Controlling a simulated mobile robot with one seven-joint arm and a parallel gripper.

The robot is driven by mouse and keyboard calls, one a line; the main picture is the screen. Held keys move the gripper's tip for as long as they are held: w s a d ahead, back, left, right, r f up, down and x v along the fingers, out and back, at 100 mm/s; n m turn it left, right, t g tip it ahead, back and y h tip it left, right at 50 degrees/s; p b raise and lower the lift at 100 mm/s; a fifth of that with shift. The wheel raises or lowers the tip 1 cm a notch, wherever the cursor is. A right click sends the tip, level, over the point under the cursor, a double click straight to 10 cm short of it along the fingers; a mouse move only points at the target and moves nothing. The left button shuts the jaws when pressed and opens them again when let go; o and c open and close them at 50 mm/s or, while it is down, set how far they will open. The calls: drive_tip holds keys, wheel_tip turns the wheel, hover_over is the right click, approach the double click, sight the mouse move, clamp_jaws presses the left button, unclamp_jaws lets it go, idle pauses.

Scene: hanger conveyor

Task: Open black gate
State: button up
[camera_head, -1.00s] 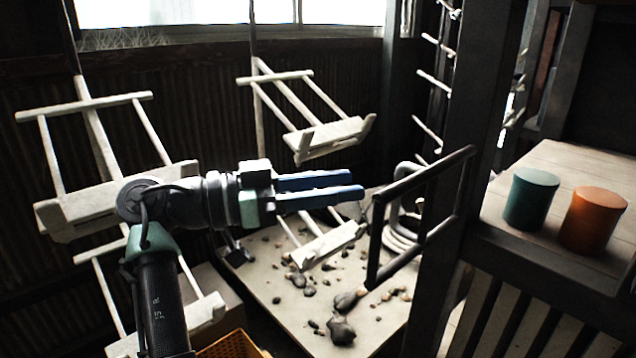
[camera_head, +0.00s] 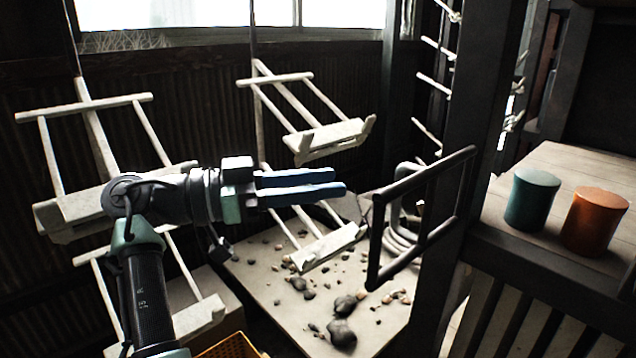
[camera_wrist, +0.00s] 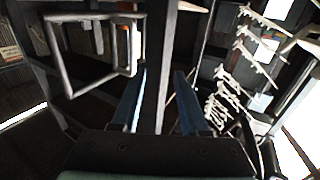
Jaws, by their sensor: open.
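The black gate (camera_head: 374,243) is a rectangular frame of dark bars to the right of my gripper in the head view. It stands out from the dark post (camera_head: 470,130). My gripper (camera_head: 340,180) has two blue fingers that are apart and empty. It is left of the gate's near upright bar, with a clear gap between them. In the wrist view the gate (camera_wrist: 67,75) shows as an open frame at upper left, outside the fingers. The gripper also shows there (camera_wrist: 160,80), with the post passing behind the space between its fingers.
White hanging racks (camera_head: 90,104) (camera_head: 335,135) hang behind and beside my arm. Stones lie on the pale board (camera_head: 270,275) below.

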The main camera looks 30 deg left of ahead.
drive_tip(key=v, duration=1.3)
drive_tip(key=shift+p, duration=0.4)
